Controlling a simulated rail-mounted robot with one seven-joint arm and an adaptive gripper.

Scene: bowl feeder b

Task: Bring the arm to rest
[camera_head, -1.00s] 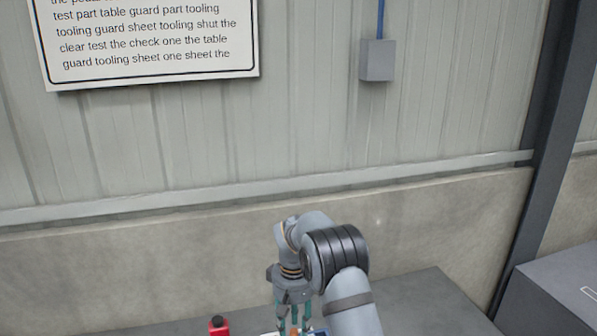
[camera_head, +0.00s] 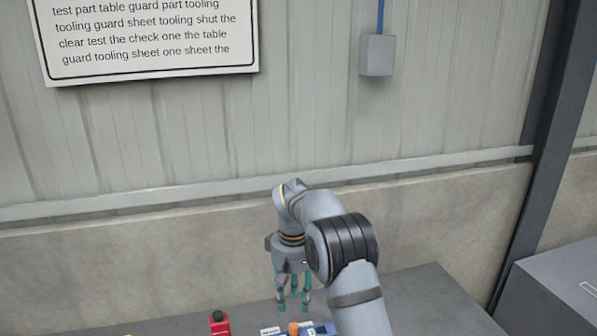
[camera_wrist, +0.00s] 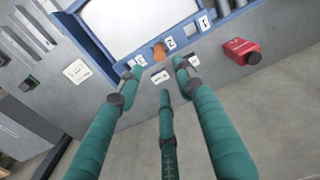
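My gripper (camera_head: 292,304) has teal fingers pointing down above the grey table (camera_head: 412,294). In the wrist view my gripper (camera_wrist: 160,86) has its fingers spread apart with nothing between them. It is open and empty. My arm is bent, with the forearm rising from the lower right and the wrist hanging on its left. Below the fingers are an orange piece (camera_head: 294,328) and part of a blue-framed tray; the head view cuts off most of that area. The wrist view shows the orange piece (camera_wrist: 159,51) at the blue frame (camera_wrist: 210,36), beyond the fingertips.
A red box (camera_head: 219,325) with a dark knob stands left of the gripper; it also shows in the wrist view (camera_wrist: 241,50). White label cards (camera_wrist: 76,71) lie on the table. A concrete and metal wall (camera_head: 130,265) stands behind. A grey cabinet (camera_head: 560,290) is at the right.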

